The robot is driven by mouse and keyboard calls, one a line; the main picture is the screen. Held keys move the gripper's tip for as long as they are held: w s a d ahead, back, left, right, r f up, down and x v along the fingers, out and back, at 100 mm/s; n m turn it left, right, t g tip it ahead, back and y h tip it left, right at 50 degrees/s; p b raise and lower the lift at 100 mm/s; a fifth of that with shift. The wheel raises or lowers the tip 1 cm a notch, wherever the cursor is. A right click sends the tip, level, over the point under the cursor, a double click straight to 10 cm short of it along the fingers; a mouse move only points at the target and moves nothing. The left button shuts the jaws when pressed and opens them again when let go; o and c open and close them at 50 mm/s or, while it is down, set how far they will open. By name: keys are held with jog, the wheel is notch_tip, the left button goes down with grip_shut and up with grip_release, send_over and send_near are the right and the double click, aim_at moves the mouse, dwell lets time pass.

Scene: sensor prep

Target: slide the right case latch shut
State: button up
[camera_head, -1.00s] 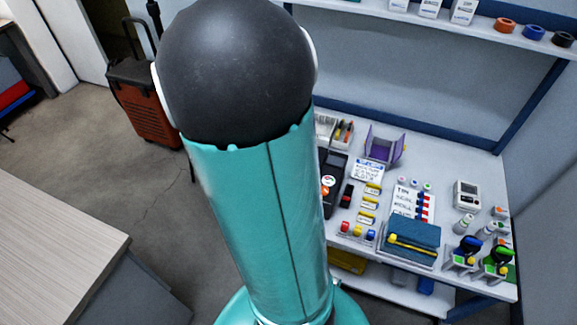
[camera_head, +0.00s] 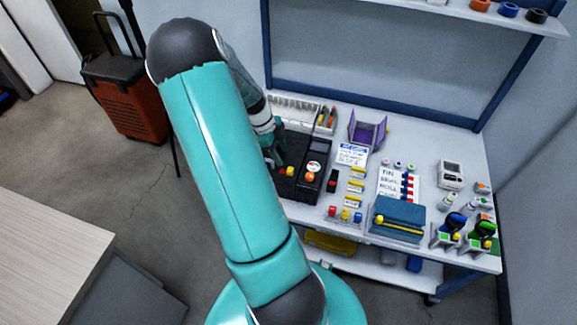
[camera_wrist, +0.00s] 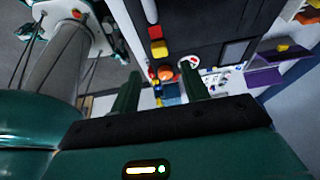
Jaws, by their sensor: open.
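The black case (camera_head: 312,183) stands near the left end of the workbench, partly behind my arm. Small red and yellow parts show on its near side, and I cannot tell which is the right latch or how far it is slid. In the wrist view the dark case (camera_wrist: 188,22) fills the upper middle, with a red block (camera_wrist: 155,31) and a yellow block (camera_wrist: 159,48) along its edge. My gripper (camera_wrist: 158,83) is open, its two green fingers apart with nothing clearly held. In the head view my gripper (camera_head: 280,158) is at the case's left part, partly hidden.
A purple holder (camera_head: 366,132), a blue box with a yellow bar (camera_head: 398,218) and a printed card (camera_head: 392,184) stand right of the case. A white tray (camera_head: 292,108) lies behind it. An orange wheeled case (camera_head: 130,105) stands on the floor at left.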

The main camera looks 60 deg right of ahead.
aim_at(290, 169)
jog(key=x, duration=0.7)
jog(key=shift+f, duration=0.1)
